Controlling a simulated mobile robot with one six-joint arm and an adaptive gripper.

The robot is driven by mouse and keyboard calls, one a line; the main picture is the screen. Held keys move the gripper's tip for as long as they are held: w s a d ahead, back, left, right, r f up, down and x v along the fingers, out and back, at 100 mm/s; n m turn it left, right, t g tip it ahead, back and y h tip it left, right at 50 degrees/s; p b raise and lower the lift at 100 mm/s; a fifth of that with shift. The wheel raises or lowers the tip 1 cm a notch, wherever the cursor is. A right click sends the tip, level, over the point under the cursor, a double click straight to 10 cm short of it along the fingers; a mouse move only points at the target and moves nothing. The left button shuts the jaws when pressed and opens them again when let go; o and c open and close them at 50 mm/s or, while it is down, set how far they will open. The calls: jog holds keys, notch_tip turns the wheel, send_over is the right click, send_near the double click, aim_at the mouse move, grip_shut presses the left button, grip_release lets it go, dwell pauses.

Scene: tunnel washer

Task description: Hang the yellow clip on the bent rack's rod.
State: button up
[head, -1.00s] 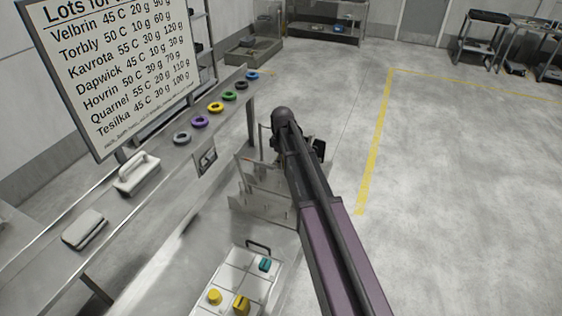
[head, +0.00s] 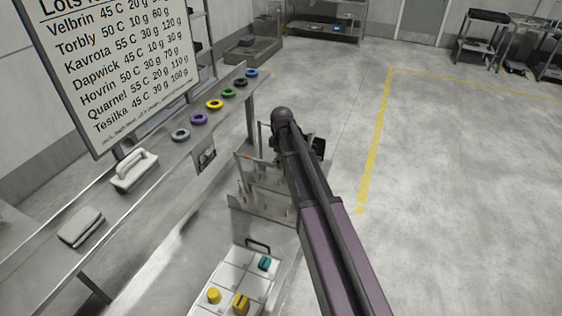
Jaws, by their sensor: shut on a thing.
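My arm reaches forward over the work place, and its dark wrist covers most of my gripper (head: 318,147). The fingertips and anything between them are hidden. A grey metal frame with upright rods (head: 262,165) stands just left of and under the wrist. It may be the bent rack, but its rod cannot be made out clearly. I cannot pick out the yellow clip for sure. A yellow round piece (head: 214,296) and a yellow block (head: 241,303) sit in a white divided tray (head: 228,272) at the bottom.
A teal block (head: 264,263) is also in the tray. On the bench at left are a handled white block (head: 134,171), a grey pad (head: 81,227) and several coloured rings (head: 199,118). A lettered board (head: 115,65) stands behind. Open floor (head: 450,190) lies at right.

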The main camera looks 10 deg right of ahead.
jog(key=shift+f+b, duration=1.5)
jog(key=shift+f, duration=0.2)
jog(key=shift+f+b, duration=0.35)
jog(key=shift+b, duration=0.05)
jog(key=o, duration=1)
jog(key=shift+r, duration=0.2)
